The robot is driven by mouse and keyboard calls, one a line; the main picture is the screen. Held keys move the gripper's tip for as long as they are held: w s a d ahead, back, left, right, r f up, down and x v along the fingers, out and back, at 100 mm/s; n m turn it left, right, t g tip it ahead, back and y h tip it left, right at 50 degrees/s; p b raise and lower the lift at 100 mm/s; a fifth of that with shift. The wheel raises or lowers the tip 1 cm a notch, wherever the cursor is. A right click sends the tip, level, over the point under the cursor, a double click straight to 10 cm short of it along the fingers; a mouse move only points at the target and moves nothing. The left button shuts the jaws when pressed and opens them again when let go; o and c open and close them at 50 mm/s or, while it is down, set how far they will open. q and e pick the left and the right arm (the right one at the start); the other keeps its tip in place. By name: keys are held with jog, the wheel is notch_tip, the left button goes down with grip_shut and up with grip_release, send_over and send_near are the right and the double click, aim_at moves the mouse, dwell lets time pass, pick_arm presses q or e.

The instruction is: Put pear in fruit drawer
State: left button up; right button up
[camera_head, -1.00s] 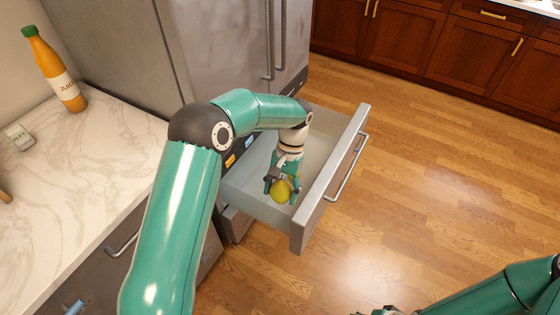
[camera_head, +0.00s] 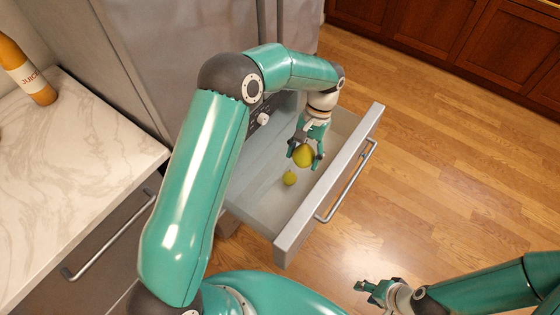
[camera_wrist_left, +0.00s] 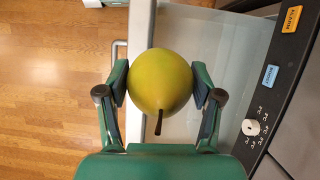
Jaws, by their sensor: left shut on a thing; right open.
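The yellow-green pear (camera_head: 303,156) is held between the fingers of my left gripper (camera_head: 305,153), over the open drawer (camera_head: 328,184). In the left wrist view the pear (camera_wrist_left: 160,80) fills the gap between both fingers, its dark stem pointing down the picture. A smaller yellow-green shape (camera_head: 289,178) shows below it inside the drawer; I cannot tell if it is another fruit or a reflection. The pear's height above the drawer floor is unclear. My right gripper (camera_head: 372,289) is open and empty over the floor, outside the drawer.
The steel refrigerator (camera_head: 165,60) stands behind the drawer. A white knob (camera_wrist_left: 250,127) and coloured labels line the dark panel beside it. The marble counter (camera_head: 75,165) with a juice bottle (camera_head: 28,75) is at the left. Wooden floor (camera_head: 445,165) is clear at the right.

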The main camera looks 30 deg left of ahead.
pick_arm(q)
jog(key=shift+a+r, duration=0.1)
jog(key=shift+a, duration=0.05)
jog(key=a+f+m+y+b, duration=0.2)
jog(key=a+f+m+b, duration=0.25)
jog(key=f+b, duration=1)
jog(key=m+t+y+b, duration=0.15)
jog(key=m+b, duration=0.35)
jog(key=b, duration=1.7)
send_over(268, 205)
jog(key=w+d, duration=0.1)
notch_tip(268, 205, down, 10)
jog(key=r, duration=0.1)
notch_tip(268, 205, down, 20)
jog(key=b, duration=0.7)
jog(key=shift+d+f+b, duration=0.1)
jog(key=shift+b, duration=0.25)
jog(key=o, duration=1.3)
jog(key=shift+c, duration=0.2)
